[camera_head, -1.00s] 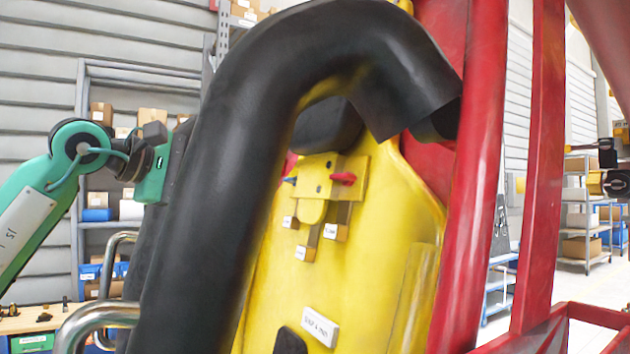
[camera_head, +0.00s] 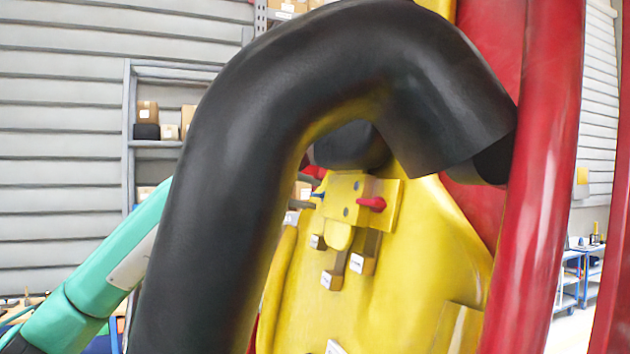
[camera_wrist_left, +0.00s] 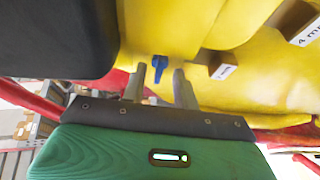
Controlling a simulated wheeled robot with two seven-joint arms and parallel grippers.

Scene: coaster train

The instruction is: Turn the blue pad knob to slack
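The blue knob (camera_head: 318,194) sticks out from the left side of a yellow block (camera_head: 345,192) on the yellow seat back. It also shows in the left wrist view (camera_wrist_left: 159,66), with its rounded end toward my fingers. My left gripper (camera_head: 303,193) reaches in from behind the black restraint, which hides most of it in the head view. In the left wrist view its two grey fingers (camera_wrist_left: 160,88) are apart, one on each side of the blue knob, with gaps showing. My right gripper is not in view.
The thick black padded restraint (camera_head: 225,170) arches across in front of my left arm. A red knob (camera_head: 371,204) sits on the block's right side. Small labelled tabs (camera_head: 362,264) hang below it. A red post (camera_head: 535,180) stands at right.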

